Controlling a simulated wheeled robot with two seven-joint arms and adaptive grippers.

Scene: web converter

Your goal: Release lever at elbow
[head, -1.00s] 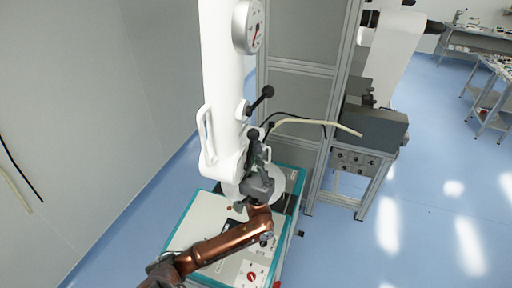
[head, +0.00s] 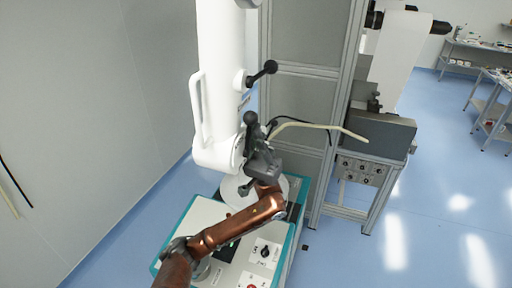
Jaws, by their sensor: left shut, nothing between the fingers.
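A white column (head: 216,75) stands upright in the head view, with a loop handle on its left side. An upper lever (head: 262,74) with black ball ends sticks out from its right side. A second dark, ball-ended lever (head: 250,118) appears lower, at the column's lower right. My left gripper (head: 255,138) is shut, with its dark body just below and right of this lower lever. The gripper overlaps the lever in the picture, and I cannot tell whether they touch. My copper left arm reaches up from the bottom. My right gripper is not in view.
A white and teal machine base (head: 198,218) with a control panel (head: 264,252) lies under my arm. A framed grey cabinet (head: 300,110) and a grey machine box (head: 378,136) stand to the right. A pale bent tube and black cable run behind the gripper.

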